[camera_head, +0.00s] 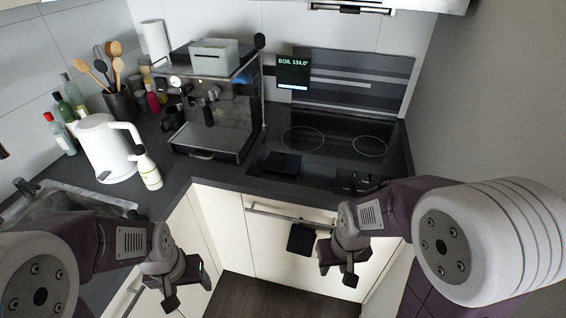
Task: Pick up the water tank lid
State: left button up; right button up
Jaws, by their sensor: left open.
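I cannot pick out the water tank lid with certainty. A white box-shaped container (214,55) sits on top of the espresso machine (212,105). I cannot tell whether either one is or bears the lid. My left gripper (188,287) is open and empty, low in front of the counter at the left. My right gripper (338,272) looks open and empty, in front of the cabinet at the right. Both are apart from the espresso machine and the black object.
A white kettle (104,148) and a small white bottle (149,171) stand left of the machine, near the sink (70,200). A utensil pot (121,104) stands behind. A dark cloth-like piece (301,240) hangs at the cabinet handle. The cooktop (335,140) is mostly clear.

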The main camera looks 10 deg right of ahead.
aim_at(282, 162)
jog(key=i+l+u, duration=0.2)
jog(key=u, duration=0.25)
jog(key=i+l+u, duration=0.25)
jog(key=u, duration=0.2)
